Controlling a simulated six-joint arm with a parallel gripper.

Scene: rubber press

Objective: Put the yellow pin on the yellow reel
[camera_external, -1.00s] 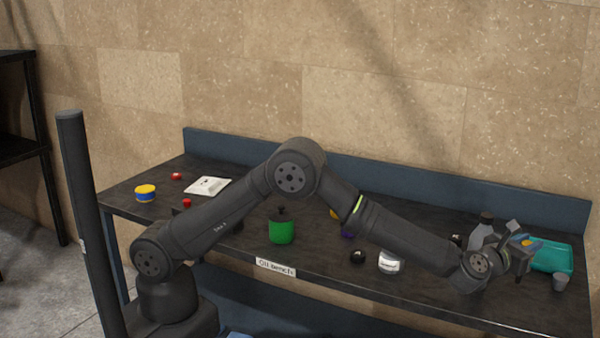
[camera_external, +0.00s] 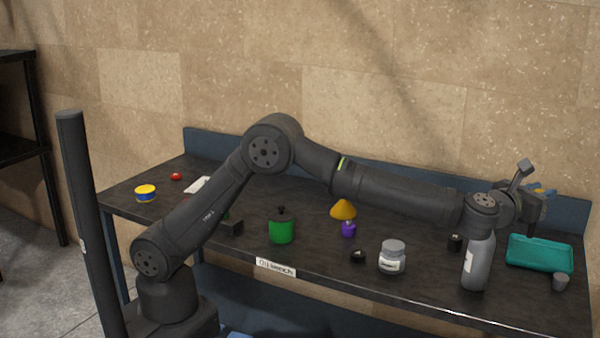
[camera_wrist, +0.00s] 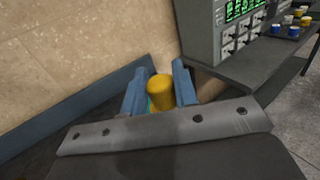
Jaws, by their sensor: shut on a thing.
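My gripper (camera_external: 543,190) is raised above the right end of the bench, near the back edge. In the wrist view, its blue fingers (camera_wrist: 158,82) are shut on the yellow pin (camera_wrist: 161,95), a short cylinder. Only a small yellow spot of the pin (camera_external: 538,186) shows in the external view. A low round yellow-topped thing with a blue and white side (camera_external: 145,192) sits at the far left of the bench; it may be the yellow reel, but I cannot tell for sure. My gripper is far from it.
A teal case (camera_external: 540,254) lies below my gripper. A grey bottle (camera_external: 479,262), a white-labelled jar (camera_external: 392,257), a purple thing (camera_external: 348,229), a yellow cone (camera_external: 343,208) and a green pot (camera_external: 282,231) stand along the bench. A blue backboard (camera_external: 400,177) edges the back.

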